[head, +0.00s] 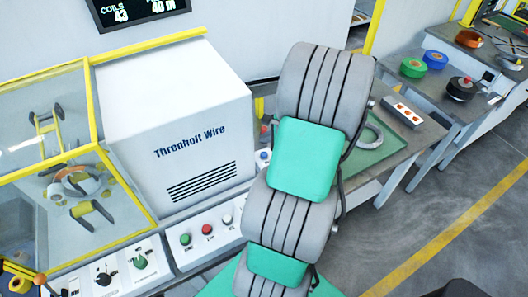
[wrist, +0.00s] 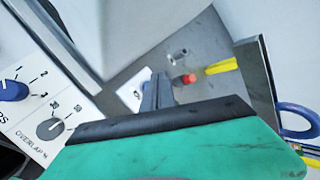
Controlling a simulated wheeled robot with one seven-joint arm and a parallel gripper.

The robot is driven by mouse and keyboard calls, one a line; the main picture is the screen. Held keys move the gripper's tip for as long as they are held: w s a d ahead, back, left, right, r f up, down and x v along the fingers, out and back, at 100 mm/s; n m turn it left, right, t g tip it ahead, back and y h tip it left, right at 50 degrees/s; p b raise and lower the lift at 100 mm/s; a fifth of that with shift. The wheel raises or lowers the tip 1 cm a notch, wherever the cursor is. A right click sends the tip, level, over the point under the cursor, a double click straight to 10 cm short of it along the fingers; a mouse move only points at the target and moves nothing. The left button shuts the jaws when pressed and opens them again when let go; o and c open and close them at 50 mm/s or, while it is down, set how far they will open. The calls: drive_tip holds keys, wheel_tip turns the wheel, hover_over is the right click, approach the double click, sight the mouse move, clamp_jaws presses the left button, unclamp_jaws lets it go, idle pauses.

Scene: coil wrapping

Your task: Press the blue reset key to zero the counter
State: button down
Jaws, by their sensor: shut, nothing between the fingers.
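The blue reset key (head: 263,155) sits on a small white plate beside the white "Threnholt Wire" cabinet in the head view, just left of my arm. The counter display (head: 137,8) at the top reads COILS 43 and 40 m. My gripper (wrist: 157,90) is shut and empty in the wrist view, its fingers beside a small white plate (wrist: 131,92). The fingers cover part of that plate, and I cannot make out the key clearly there or tell whether they touch it. In the head view my arm hides the gripper.
The control panel has green (head: 185,239), red (head: 207,230) and white (head: 227,221) buttons. A grey overlap knob (wrist: 50,129) and a blue knob (wrist: 12,91) show in the wrist view. A yellow-handled tool (wrist: 221,67) lies beyond the fingers. A green tray (head: 378,151) is right of my arm.

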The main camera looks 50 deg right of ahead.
drive_tip(key=shift+w+d+r+m+t+h, duration=0.3)
drive_tip(key=shift+w+d+r+m+t, duration=0.35)
drive_tip(key=shift+m, duration=0.55)
drive_tip(key=shift+d+r, duration=0.1)
drive_tip(key=shift+d, duration=0.1)
drive_tip(key=b, duration=0.7)
hover_over(266, 155)
wheel_tip(266, 155, down, 8)
drive_tip(key=shift+a+r, duration=0.1)
drive_tip(key=shift+r, duration=0.1)
drive_tip(key=shift+f, duration=0.6)
drive_tip(key=shift+f+b, duration=0.35)
drive_tip(key=shift+f, duration=0.05)
drive_tip(key=shift+f, duration=0.6)
idle(0.3)
